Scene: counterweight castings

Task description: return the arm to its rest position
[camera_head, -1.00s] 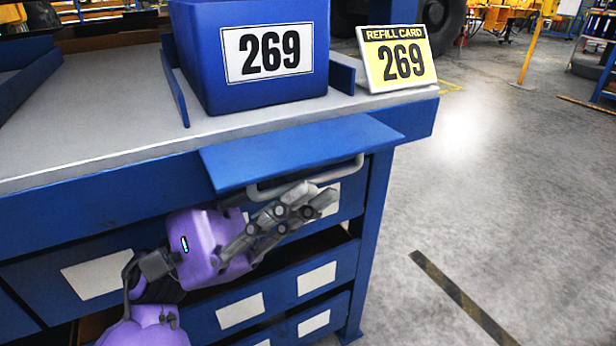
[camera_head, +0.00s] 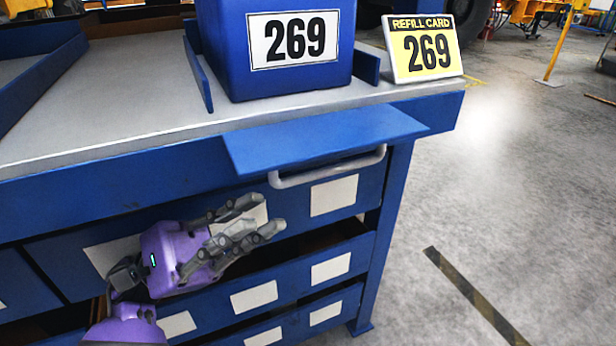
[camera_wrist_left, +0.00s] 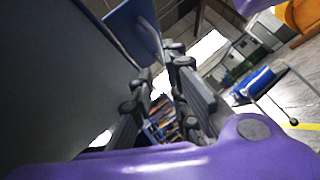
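My left gripper (camera_head: 266,215) is purple with grey fingers. It is in front of the drawers of the blue workbench (camera_head: 110,190), below and left of the pale drawer handle (camera_head: 330,168), and apart from it. Its fingers stand apart with nothing between them. In the left wrist view the left gripper (camera_wrist_left: 160,85) also shows a gap between its fingers. My right gripper is not in view.
A blue bin (camera_head: 290,75) marked 269 and a yellow and white refill card (camera_head: 424,50) marked 269 stand on the bench top. A blue flap (camera_head: 320,138) juts out above the handle. Open floor (camera_head: 530,200) lies to the right.

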